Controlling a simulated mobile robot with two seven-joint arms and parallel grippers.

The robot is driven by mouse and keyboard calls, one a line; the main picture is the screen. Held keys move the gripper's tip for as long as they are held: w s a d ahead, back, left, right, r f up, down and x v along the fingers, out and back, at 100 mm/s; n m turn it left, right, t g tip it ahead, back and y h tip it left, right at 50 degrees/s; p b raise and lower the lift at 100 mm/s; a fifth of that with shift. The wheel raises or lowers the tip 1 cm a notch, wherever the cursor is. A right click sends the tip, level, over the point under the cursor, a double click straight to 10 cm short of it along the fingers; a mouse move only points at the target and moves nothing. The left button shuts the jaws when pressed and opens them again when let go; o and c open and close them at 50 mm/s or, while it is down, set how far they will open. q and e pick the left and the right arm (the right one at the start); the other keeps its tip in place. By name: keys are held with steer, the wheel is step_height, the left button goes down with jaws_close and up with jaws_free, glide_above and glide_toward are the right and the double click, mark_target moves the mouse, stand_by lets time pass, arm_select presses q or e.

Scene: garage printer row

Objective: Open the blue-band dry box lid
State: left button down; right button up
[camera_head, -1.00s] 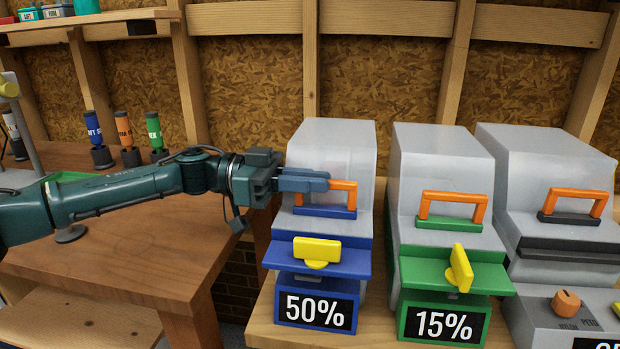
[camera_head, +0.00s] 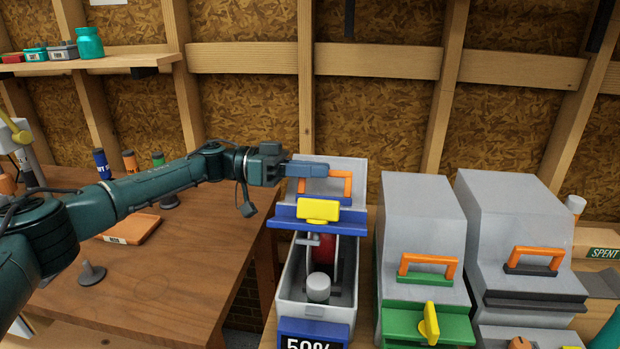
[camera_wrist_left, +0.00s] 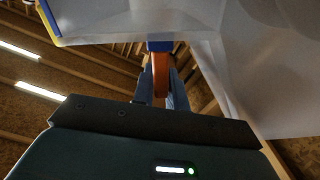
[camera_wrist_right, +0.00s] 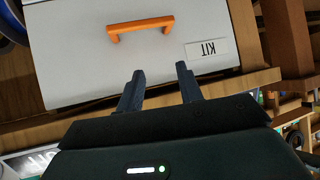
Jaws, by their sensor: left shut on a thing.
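The blue-band dry box (camera_head: 314,310) has its grey lid (camera_head: 346,165) raised, and the front of the box is open. A blue strip (camera_head: 284,216) and a yellow latch (camera_head: 318,210) are on the lid's front. My left gripper (camera_head: 326,172) is shut on the lid's orange handle (camera_head: 347,184). The handle also shows between the fingers in the left wrist view (camera_wrist_left: 161,80). A white cylinder (camera_head: 318,287) and a red object (camera_head: 322,249) show inside the box. My right gripper (camera_wrist_right: 160,75) is open and empty in the right wrist view.
A green-band box (camera_head: 415,220) and a dark-band box (camera_head: 515,225) stand shut at the right. A wooden workbench (camera_head: 190,270) lies under my left arm. The right wrist view shows a grey KIT front (camera_wrist_right: 85,55) with an orange handle, close before the right fingers.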

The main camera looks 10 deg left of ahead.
arm_select(q)
steer(key=shift+w+r, duration=0.9)
steer(key=shift+w, duration=0.3)
steer(key=c, duration=1.5)
jaws_free()
steer(key=shift+w+f, duration=0.1)
steer(key=shift+o, duration=0.2)
steer(key=a+b, duration=0.2)
steer(key=a, duration=1.1)
steer(key=shift+b, duration=0.3)
steer(key=shift+a, duration=0.1)
steer(key=shift+c, duration=0.4)
